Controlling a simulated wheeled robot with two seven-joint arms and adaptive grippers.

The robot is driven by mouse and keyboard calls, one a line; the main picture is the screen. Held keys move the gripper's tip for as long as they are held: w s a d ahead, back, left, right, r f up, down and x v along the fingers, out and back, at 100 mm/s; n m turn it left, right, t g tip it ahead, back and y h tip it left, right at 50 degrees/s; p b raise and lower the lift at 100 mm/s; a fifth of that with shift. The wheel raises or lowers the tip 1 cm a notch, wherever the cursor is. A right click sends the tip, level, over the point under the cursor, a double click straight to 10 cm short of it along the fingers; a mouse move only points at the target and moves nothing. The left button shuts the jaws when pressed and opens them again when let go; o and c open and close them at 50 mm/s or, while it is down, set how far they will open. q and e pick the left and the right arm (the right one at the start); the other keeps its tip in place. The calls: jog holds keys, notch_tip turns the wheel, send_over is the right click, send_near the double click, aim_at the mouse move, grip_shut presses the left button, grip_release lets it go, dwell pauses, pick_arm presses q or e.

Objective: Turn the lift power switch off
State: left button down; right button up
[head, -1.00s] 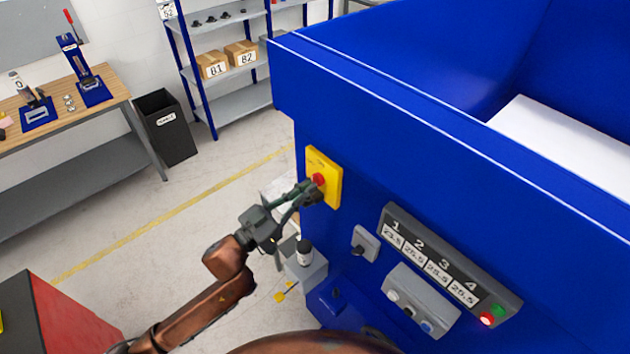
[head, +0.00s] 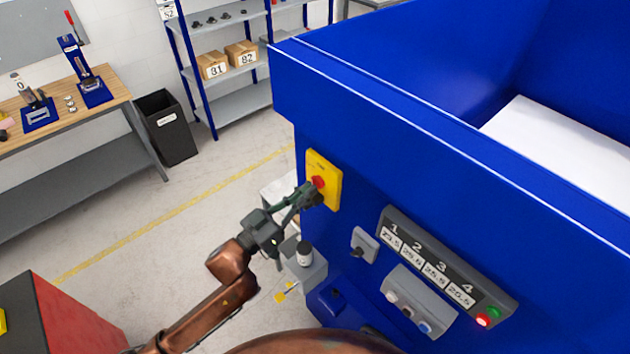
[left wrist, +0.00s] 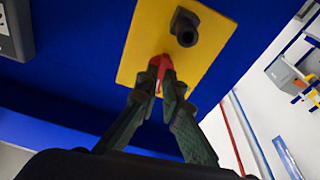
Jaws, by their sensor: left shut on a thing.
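The lift power switch is a yellow plate (head: 328,165) with a red handle (head: 318,182), mounted on the left end of the blue machine's front. My left gripper (head: 312,192) reaches up to it from the lower left. In the left wrist view, the fingers (left wrist: 164,78) are shut on the red handle (left wrist: 160,62), which shows only partly between the tips. A black round knob (left wrist: 186,28) stands out of the yellow plate (left wrist: 150,38) just beyond the fingertips. The switch markings are too small to read. My right gripper is not in view.
The blue machine (head: 400,120) fills the right side. Beside the switch are a small grey switch box (head: 364,245), a numbered display panel (head: 440,265) and a grey button box (head: 420,303). A grey holder with a bottle (head: 304,255) stands below my gripper. Floor is open to the left.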

pick_arm(q)
jog(key=shift+r+n+t+y+p, duration=0.15)
jog(key=shift+n+t+y+p, duration=0.25)
jog(key=shift+n+p, duration=1.25)
jog(key=shift+n+y+p, duration=0.3)
jog(key=shift+n+p, duration=0.6)
jog(key=shift+n, duration=0.05)
jog(key=shift+n, duration=0.3)
